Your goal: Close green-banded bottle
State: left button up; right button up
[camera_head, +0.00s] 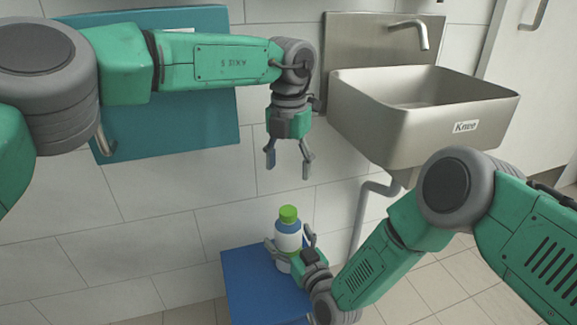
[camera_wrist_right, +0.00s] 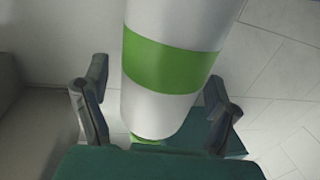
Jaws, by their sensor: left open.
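The green-banded bottle (camera_head: 287,240) is upright over the blue stand, with a green cap (camera_head: 288,214) on its top. Whether the cap is tight cannot be seen. In the right wrist view the bottle's white body with a wide green band (camera_wrist_right: 168,62) fills the middle. My right gripper (camera_head: 289,242) is around the bottle, one finger on each side; gaps show between fingers and bottle. Its fingers also show in the right wrist view (camera_wrist_right: 155,100). My left gripper (camera_head: 288,164) points down, open and empty, above the cap and clear of it.
The blue stand (camera_head: 245,285) is low beneath the bottle. A steel sink (camera_head: 420,115) with a tap (camera_head: 422,35) is on the wall at the right, its drain pipe below. A teal cabinet (camera_head: 190,130) hangs behind my left arm. Tiled floor lies around.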

jog(key=v, duration=1.2)
